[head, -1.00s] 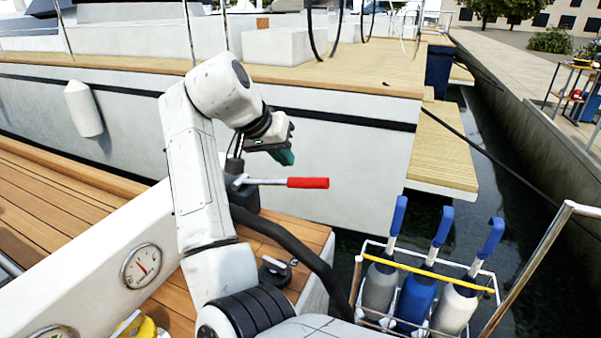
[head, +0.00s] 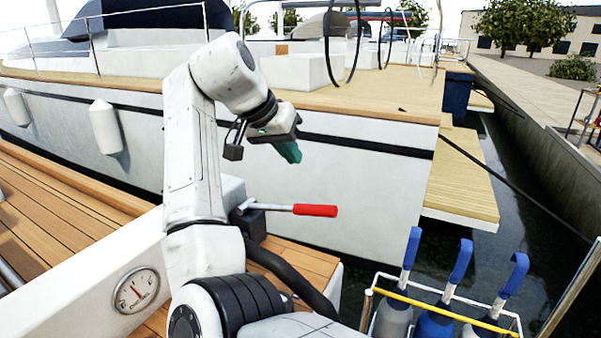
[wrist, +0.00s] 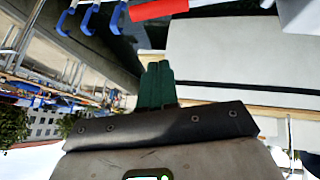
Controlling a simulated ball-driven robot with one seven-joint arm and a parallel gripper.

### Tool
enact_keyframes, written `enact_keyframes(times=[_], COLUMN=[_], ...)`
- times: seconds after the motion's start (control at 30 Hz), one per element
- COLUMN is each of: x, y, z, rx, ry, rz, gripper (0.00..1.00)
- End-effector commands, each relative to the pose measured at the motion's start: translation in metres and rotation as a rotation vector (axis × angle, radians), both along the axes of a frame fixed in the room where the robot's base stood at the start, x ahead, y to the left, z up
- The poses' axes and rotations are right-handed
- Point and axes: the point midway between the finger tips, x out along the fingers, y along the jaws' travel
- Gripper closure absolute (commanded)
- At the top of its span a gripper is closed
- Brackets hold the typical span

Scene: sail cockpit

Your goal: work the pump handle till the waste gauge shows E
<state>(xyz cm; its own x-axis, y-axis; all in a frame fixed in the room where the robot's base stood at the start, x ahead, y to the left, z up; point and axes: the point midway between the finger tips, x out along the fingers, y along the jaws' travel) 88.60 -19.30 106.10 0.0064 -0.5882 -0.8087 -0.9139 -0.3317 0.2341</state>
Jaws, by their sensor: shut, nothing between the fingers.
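The pump handle (head: 315,210) is a grey lever with a red grip, sticking out to the right about level from a dark pump body (head: 252,222) partly hidden behind my arm. Its red grip also shows at the top of the wrist view (wrist: 158,9). My gripper (head: 293,158) has green fingers, shut and empty, above the red grip and apart from it. In the wrist view my fingers (wrist: 156,72) lie together. A round white gauge (head: 136,290) with a red needle sits on the white coaming at lower left; its lettering is too small to read.
A rack (head: 372,300) with several blue-handled grey, blue and white items stands at lower right. A white hull (head: 350,170) with fenders (head: 106,127) lies behind the pump. A black hose (head: 290,275) curves beside my arm. Open water lies at right.

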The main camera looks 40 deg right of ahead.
Motion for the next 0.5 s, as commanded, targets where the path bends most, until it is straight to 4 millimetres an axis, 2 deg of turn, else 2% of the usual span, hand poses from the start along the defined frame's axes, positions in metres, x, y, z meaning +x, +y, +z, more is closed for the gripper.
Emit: enact_keyframes(times=[0.5], x=[-0.001], y=[-0.054], z=[-0.081], rx=[0.001], ry=[0.002], rz=[0.000], gripper=[1.00])
